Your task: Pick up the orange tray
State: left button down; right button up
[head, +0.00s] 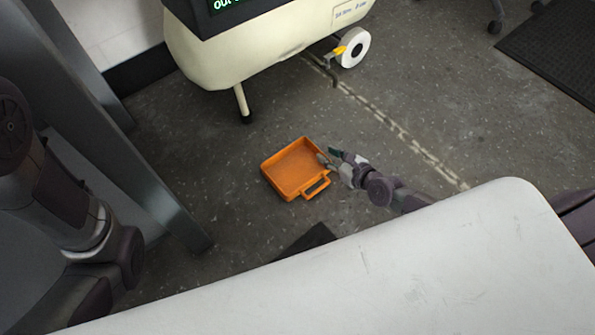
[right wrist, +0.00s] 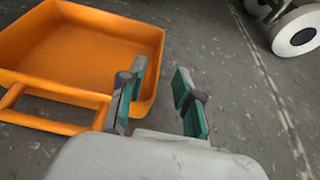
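The orange tray (head: 293,170) is a shallow, empty, square tray with a loop handle. It lies on the grey floor in the head view, handle towards the white table. It fills the upper left of the right wrist view (right wrist: 75,50). My right gripper (head: 327,154) is open at the tray's right side. In the right wrist view the gripper (right wrist: 158,80) has its left finger overlapping the tray and its right finger over bare floor, with the tray's side wall showing between them. I cannot tell whether either finger touches it. My left gripper is out of view.
A white tabletop (head: 400,260) fills the lower right, between me and the tray. A cream tank (head: 240,50) with a white wheel (head: 353,48) stands behind the tray. A grey metal post (head: 150,170) stands to the left. Floor around the tray is mostly clear.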

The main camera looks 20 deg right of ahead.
aim_at(319, 151)
jog(key=b+x, duration=0.1)
jog(key=x, duration=0.3)
jog(key=shift+a+f+b, duration=0.1)
jog(key=shift+a+b, duration=0.05)
jog(key=shift+b, duration=0.2)
grip_shut()
